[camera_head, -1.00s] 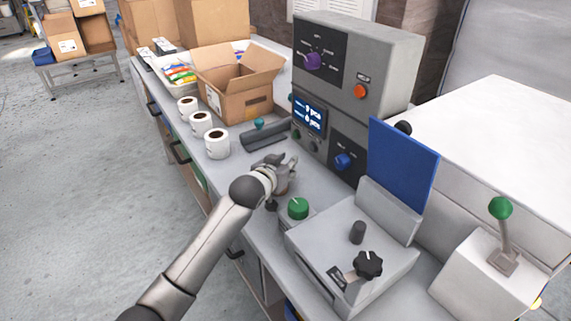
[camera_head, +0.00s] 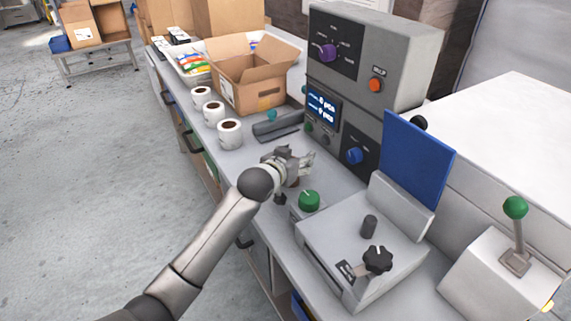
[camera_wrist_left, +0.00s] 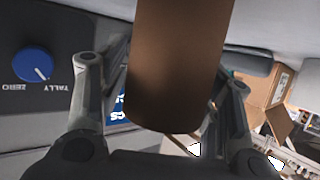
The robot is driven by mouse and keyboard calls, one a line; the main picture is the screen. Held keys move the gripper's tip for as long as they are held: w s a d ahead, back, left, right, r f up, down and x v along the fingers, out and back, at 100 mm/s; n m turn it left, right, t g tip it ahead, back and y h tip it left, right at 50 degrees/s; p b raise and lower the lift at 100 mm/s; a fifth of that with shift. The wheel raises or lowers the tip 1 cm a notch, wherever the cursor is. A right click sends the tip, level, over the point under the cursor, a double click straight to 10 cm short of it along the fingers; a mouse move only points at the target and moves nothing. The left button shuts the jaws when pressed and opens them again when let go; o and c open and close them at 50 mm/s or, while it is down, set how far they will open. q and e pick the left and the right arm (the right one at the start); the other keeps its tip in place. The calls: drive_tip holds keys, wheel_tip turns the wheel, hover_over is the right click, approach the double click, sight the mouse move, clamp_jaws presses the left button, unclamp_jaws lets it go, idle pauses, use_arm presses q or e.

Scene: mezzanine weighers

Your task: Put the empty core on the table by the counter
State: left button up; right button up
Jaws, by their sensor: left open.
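My left gripper (camera_head: 302,163) is over the grey table (camera_head: 243,166), in front of the counter, the grey machine with a lit display (camera_head: 322,106). In the left wrist view the brown empty core (camera_wrist_left: 180,65) fills the middle, between the two spread fingers of the left gripper (camera_wrist_left: 165,85). The fingers stand apart on either side of it, with gaps showing. In the head view only a small brown part of the core (camera_head: 293,183) shows under the gripper, and its base is hard to see. My right gripper is in neither view.
A dark grey holder (camera_head: 277,127) lies behind my gripper. A green knob (camera_head: 309,200) and a grey unit with a blue panel (camera_head: 418,160) are close on the right.

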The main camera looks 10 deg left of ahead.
use_arm(q)
drive_tip(key=v, duration=1)
drive_tip(key=shift+s, duration=0.35)
drive_tip(key=shift+r, duration=0.1)
